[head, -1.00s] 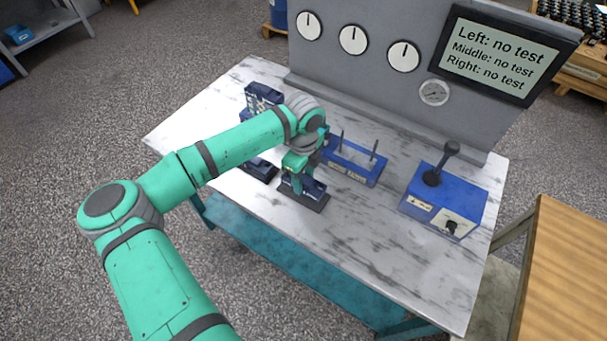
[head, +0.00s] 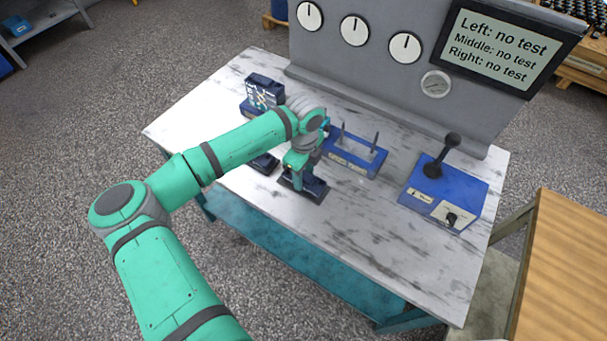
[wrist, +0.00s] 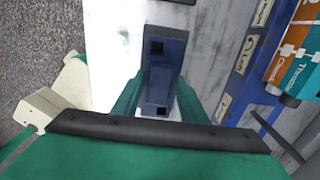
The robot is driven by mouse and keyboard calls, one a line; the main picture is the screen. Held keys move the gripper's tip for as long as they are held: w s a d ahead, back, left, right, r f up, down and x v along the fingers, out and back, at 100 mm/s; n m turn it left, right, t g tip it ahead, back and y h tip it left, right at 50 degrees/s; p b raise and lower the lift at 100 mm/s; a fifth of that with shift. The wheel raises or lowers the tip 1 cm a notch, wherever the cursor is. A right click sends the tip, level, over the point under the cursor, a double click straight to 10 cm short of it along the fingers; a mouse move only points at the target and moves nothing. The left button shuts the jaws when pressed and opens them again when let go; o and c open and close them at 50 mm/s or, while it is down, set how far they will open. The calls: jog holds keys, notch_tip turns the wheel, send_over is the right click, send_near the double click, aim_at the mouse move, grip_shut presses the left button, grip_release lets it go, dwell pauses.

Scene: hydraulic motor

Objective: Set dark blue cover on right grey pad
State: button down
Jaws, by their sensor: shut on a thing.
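My gripper (head: 303,184) is over the right grey pad on the table, its fingers pointing down. It is shut on the dark blue cover (head: 316,188), a blocky part that shows two square black holes in the wrist view (wrist: 165,75). My green fingers hold the cover from both sides. The right grey pad (head: 289,184) is a dark plate under the cover, mostly hidden by it and by my gripper. The cover is very low over the pad; I cannot tell whether they touch.
Another dark blue part (head: 264,163) lies just left, partly behind my arm. A blue-based motor unit (head: 264,92) stands behind it. A blue tray with upright pins (head: 356,158) is close on the right, and a blue lever box (head: 443,195) farther right. The table's front right is clear.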

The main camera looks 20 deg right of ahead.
aim_at(304, 175)
jog(key=shift+f, duration=0.5)
dwell(0.5)
jog(key=c, duration=1)
grip_release()
notch_tip(304, 175, up, 11)
jog(key=shift+f, duration=0.1)
